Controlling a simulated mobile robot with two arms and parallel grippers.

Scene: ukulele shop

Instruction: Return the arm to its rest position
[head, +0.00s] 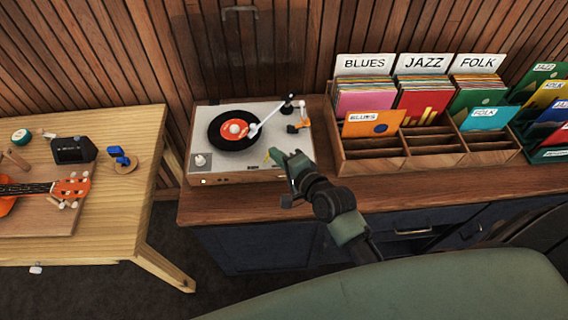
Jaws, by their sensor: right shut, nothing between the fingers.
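My right arm reaches up from the lower right. Its gripper (278,160) is shut and empty, and shows in front of the record player's right front part. The record player (240,172) is light grey with a wooden base and stands on the wooden cabinet top. A black record (213,137) with an orange-red label lies on its platter. The white tonearm (268,118) reaches over the record toward the label. My left gripper does not show.
A wooden record crate (345,166) with BLUES, JAZZ and FOLK dividers stands right of the player on the cabinet (420,205). More sleeves (545,105) stand far right. A light wooden table (125,150) on the left holds a ukulele (70,188) and small tools. Dark floor lies between table and cabinet.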

